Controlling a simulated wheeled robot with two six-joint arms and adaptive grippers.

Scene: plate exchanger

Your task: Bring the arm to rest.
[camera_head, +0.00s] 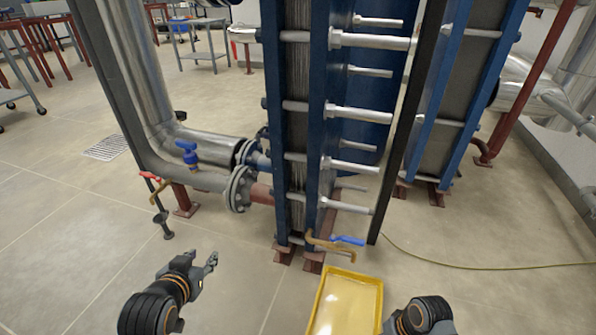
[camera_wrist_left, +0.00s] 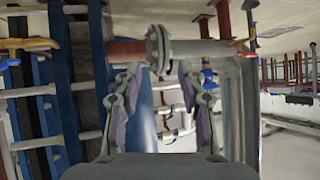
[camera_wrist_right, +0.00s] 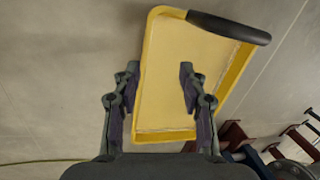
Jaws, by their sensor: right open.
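My left gripper (camera_head: 210,263) is above the floor left of the plate exchanger (camera_head: 317,120) in the head view. In the left wrist view its two fingers (camera_wrist_left: 160,70) are spread with nothing between them. My right arm shows at the bottom right of the head view, and its fingers are not clear there. In the right wrist view the right gripper (camera_wrist_right: 159,70) is open and empty. A yellow tray (camera_wrist_right: 165,136) lies beyond its fingers, and I cannot tell the gap. The tray (camera_head: 352,272) is on the floor in front of the exchanger.
A brown drain pipe with a blue-lever valve (camera_head: 347,240) sticks out above the tray's back edge. A flanged pipe (camera_head: 238,188) enters the exchanger from the left. A yellow hose (camera_head: 470,267) runs along the floor at right. The floor at left is mostly clear.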

